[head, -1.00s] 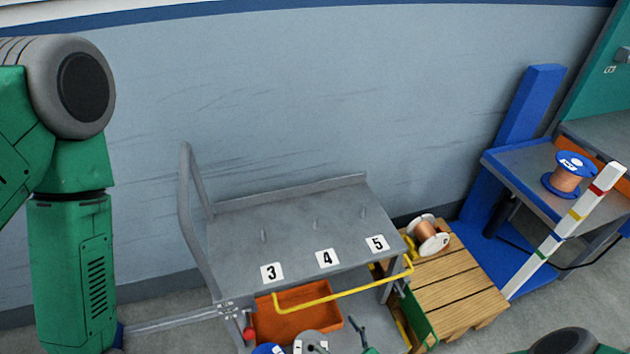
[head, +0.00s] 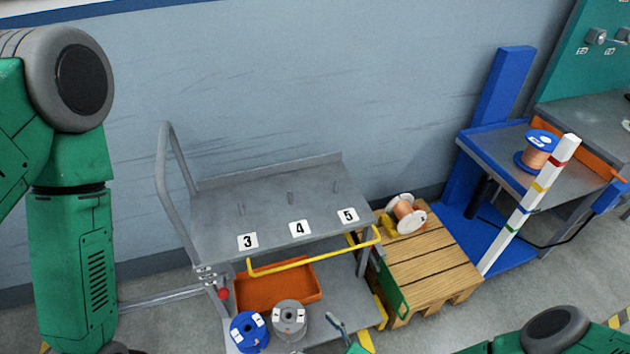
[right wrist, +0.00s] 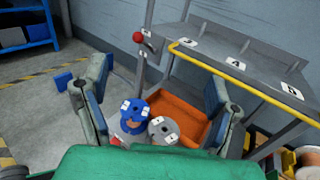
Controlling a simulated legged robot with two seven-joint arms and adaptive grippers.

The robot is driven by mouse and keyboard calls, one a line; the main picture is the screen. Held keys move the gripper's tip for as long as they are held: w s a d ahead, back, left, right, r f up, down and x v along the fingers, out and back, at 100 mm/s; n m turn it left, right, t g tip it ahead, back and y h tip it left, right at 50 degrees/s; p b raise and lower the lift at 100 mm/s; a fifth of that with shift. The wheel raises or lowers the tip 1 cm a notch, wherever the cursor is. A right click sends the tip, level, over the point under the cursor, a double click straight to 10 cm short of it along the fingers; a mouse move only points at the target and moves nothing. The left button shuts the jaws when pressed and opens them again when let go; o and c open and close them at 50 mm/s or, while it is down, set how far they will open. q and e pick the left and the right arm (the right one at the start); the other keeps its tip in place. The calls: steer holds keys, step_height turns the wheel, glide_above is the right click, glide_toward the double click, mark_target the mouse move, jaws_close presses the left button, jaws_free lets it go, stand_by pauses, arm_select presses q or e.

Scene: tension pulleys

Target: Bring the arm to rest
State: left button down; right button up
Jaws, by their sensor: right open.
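My right gripper (head: 345,336) shows only in part at the bottom of the head view, at the lower shelf of the grey cart. In the right wrist view my right gripper (right wrist: 155,112) is open, its fingers wide apart with nothing held between them. Beyond the fingers are a blue spool (right wrist: 132,112) and a grey spool (right wrist: 162,130). In the head view the blue spool (head: 249,331) and grey spool (head: 289,319) stand on the lower shelf. My left arm's green links fill the left side; its gripper is out of view.
The grey cart (head: 280,198) has empty pegs marked 3, 4 and 5, a yellow rail (head: 315,262) and an orange bin (head: 278,287). A copper spool (head: 405,214) lies on the wooden pallet (head: 425,262). A blue-flanged spool (head: 538,150) stands on the right table, behind a striped post (head: 525,210).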

steer(key=s+a+r+n+g+y, duration=0.1)
steer(key=s+a+r+n+g, duration=0.2)
steer(key=s+g, duration=0.35)
steer(key=s+a+n+g+y, duration=0.1)
steer(key=s+a+n+g, duration=0.35)
steer(key=s+n, duration=0.2)
steer(key=s+d+n+g+h, duration=0.7)
steer(key=s+d+n+h, duration=0.2)
steer(key=s+d, duration=0.4)
steer(key=w+d+r+n+t+h, duration=0.2)
steer(key=w+d+r, duration=0.1)
steer(key=d, duration=0.5)
steer(key=w+d+r+n+t+h, duration=0.2)
steer(key=d+h, duration=0.1)
steer(key=d, duration=0.4)
steer(key=w+d+r+n+t+h, duration=0.2)
steer(key=w+d+r+n+t, duration=0.1)
steer(key=d, duration=0.5)
step_height(320, 180, down, 33)
steer(key=w+a+b, duration=0.1)
steer(key=w+b, duration=0.2)
steer(key=b, duration=3.1)
step_height(320, 180, up, 13)
steer(key=p, duration=1.3)
steer(key=shift+r+n+t, duration=0.2)
steer(key=shift+n+t, duration=0.1)
steer(key=shift+n, duration=0.05)
